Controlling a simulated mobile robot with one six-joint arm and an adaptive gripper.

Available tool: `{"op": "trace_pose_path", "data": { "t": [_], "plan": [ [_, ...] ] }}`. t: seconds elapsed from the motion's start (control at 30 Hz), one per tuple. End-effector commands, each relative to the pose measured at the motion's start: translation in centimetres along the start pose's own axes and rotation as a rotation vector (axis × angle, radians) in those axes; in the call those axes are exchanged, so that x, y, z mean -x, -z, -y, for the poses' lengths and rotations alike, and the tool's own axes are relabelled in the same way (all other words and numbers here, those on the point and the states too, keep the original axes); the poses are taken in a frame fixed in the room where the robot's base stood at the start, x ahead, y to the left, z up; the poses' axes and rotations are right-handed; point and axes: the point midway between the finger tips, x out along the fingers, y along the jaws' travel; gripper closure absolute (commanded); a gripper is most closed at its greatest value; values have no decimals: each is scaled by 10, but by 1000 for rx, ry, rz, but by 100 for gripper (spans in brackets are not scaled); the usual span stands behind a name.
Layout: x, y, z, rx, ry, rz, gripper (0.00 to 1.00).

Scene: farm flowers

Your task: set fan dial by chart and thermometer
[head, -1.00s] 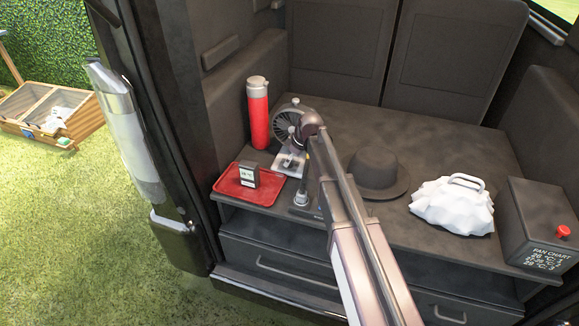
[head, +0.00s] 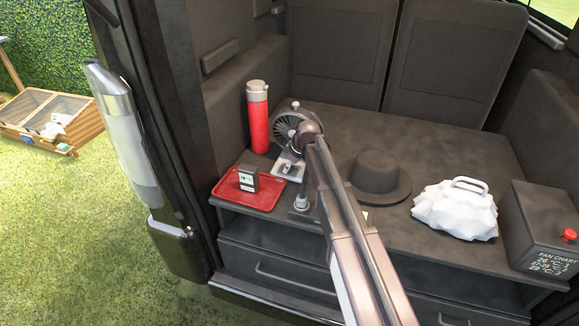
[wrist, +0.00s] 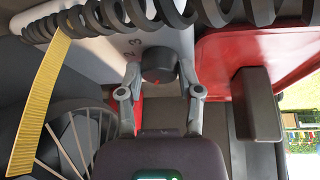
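The fan (head: 285,125) stands at the left of the cargo deck, partly behind my arm; its grille (wrist: 75,145) shows in the wrist view. Its dark round dial (wrist: 158,65) sits on a pale panel with a 2 and a 3 visible. My gripper (wrist: 160,78) has one finger on each side of the dial, with a slight gap seeming to show; contact is unclear. The dial's pointer cannot be made out. The thermometer (head: 248,178) stands on the red tray (head: 262,198); its reading is too small to read surely. The fan chart (head: 553,264) is on a dark box, its rows partly legible.
A red bottle (head: 258,118) stands behind the tray. A dark hat (head: 378,175), a white crumpled bag (head: 455,212) and the box with a red button (head: 569,235) lie to the right. In the wrist view, a black coil and yellow strip (wrist: 42,100) are close to the gripper.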

Motion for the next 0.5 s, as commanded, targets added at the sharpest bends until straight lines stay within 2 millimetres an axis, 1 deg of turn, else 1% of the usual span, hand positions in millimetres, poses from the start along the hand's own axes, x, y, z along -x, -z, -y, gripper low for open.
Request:
{"op": "trace_pose_path", "data": {
  "t": [0.03, 0.07, 0.33, 0.5],
  "plan": [
    [0, 0, 0, 0, 1, 0, 93],
    [0, 0, 0, 0, 1, 1, 100],
    [0, 0, 1, -8, -2, 1, 100],
    [0, 0, 2, -42, -16, 3, 100]
  ]
}}
